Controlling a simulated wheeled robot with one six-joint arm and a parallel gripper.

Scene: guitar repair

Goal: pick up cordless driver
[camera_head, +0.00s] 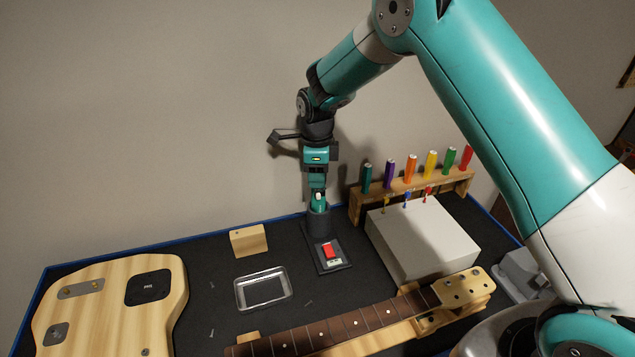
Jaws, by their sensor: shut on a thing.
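The cordless driver (319,203) is a small upright teal tool with a pale spot near its top. My gripper (318,194) points straight down from above and is shut on the driver's upper end. The fingers hide part of the driver, and the holder hides its lower end.
A white box (425,240) and a wooden rack (400,196) of coloured tools stand close right. A clear tray (243,296), wood block (248,240), guitar body (115,300) and neck (330,328) lie around.

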